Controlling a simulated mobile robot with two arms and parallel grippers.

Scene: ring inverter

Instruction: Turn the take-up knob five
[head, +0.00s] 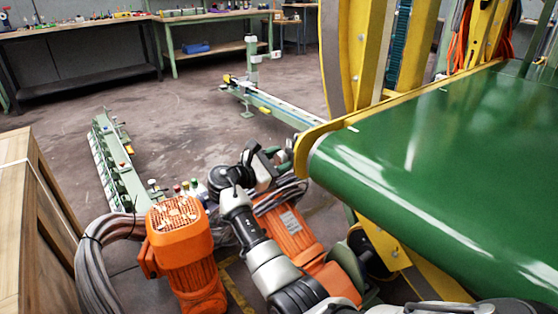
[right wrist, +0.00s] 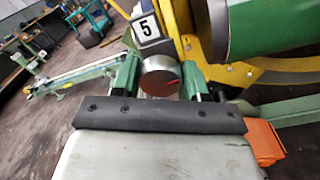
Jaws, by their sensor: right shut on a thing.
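The take-up knob (right wrist: 160,78) is a round grey metal knob with a red mark on its face. It sits below a white plate with a black number 5 (right wrist: 146,28) in the right wrist view. My right gripper (right wrist: 160,86) has its green fingers on both sides of the knob and is shut on it. In the head view my right gripper (head: 270,164) is low beside the near end of the green conveyor. The knob cannot be made out there, behind my arm. My left gripper is in neither view.
The green conveyor belt (head: 440,165) with its yellow frame fills the right side. Orange motors (head: 180,240) and grey cables (head: 95,265) lie near my right arm. A wooden crate (head: 35,235) stands at the left. The concrete floor behind is mostly open.

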